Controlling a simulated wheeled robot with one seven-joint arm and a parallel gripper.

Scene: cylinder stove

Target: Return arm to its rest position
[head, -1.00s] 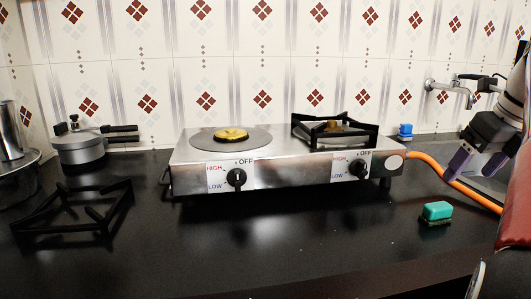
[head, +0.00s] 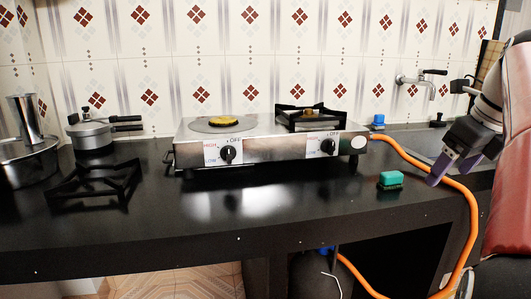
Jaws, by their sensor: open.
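My gripper (head: 452,170) is at the right in the head view, with its purple fingers pointing down and to the left. The fingers are apart with nothing between them.
A two-burner stove (head: 275,148) stands mid-counter; both knobs point at OFF. A black pan support (head: 95,183) lies loose at left, near a pressure cooker (head: 90,135) and a steel pot (head: 28,160). A tap (head: 415,82) is at back right. The front counter is clear.

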